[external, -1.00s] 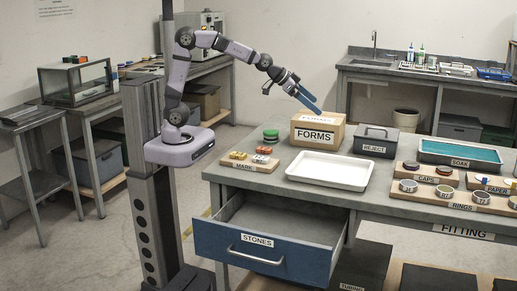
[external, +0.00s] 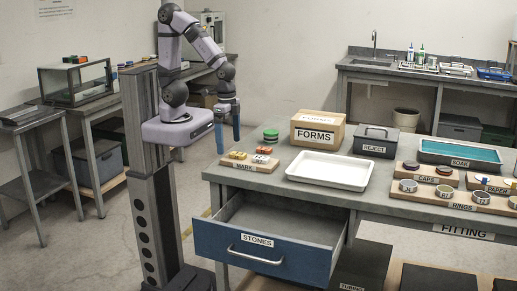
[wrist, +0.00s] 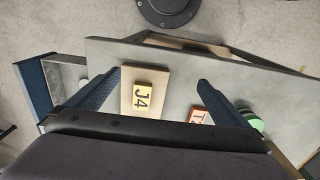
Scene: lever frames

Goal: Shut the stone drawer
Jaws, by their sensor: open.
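The stone drawer (external: 265,250) has a blue front with a white STONES label (external: 257,240) and a pale bar handle (external: 255,257). In the wrist view, part of the drawer's blue front (wrist: 32,92) shows at the left edge. My gripper (external: 228,146) points down with its blue fingers apart and empty. In the wrist view, my gripper (wrist: 158,76) is also open.
The floor before the drawer is clear.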

